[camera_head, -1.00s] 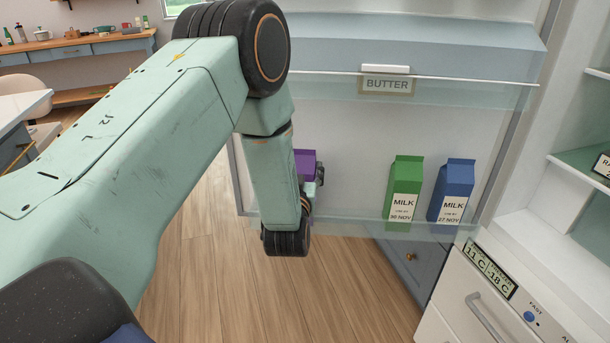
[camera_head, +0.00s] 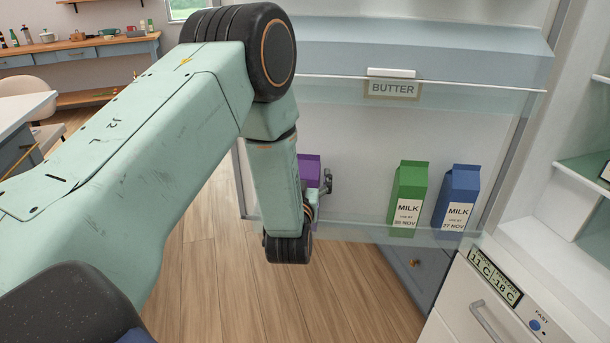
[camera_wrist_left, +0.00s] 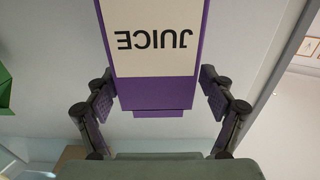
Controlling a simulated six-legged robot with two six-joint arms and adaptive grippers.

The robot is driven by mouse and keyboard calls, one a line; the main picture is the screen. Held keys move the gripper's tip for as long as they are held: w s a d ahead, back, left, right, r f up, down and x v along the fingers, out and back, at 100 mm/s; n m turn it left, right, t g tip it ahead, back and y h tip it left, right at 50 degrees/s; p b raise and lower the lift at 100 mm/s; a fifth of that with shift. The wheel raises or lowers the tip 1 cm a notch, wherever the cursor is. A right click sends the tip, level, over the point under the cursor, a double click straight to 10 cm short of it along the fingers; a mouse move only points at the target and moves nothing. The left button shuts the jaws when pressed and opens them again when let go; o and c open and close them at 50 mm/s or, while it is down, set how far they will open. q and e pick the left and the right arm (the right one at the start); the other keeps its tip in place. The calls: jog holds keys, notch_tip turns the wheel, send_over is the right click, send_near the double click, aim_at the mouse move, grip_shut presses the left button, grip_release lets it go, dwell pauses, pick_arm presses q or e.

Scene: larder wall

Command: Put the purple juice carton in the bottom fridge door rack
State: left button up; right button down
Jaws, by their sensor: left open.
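The purple juice carton (camera_head: 310,167) is at the left end of the bottom fridge door rack (camera_head: 345,228), mostly hidden behind my left arm. Its white JUICE label is upside down in the left wrist view, where the carton (camera_wrist_left: 200,50) fills the top middle. My left gripper (camera_head: 318,190) is open at the carton. In the left wrist view my left gripper's fingers (camera_wrist_left: 160,103) stand on either side of the carton, with gaps showing. The carton's base is hidden, so I cannot see exactly how it rests. My right gripper is not in view.
A green milk carton (camera_head: 407,195) and a blue milk carton (camera_head: 457,195) stand further right in the same rack. A butter compartment (camera_head: 420,60) is above. The fridge's shelves (camera_head: 590,165) are at the right. Wooden floor lies below the door.

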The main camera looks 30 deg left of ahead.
pick_arm(q)
jog(key=shift+w, duration=0.35)
jog(key=v, duration=1.2)
jog(key=shift+s, duration=0.15)
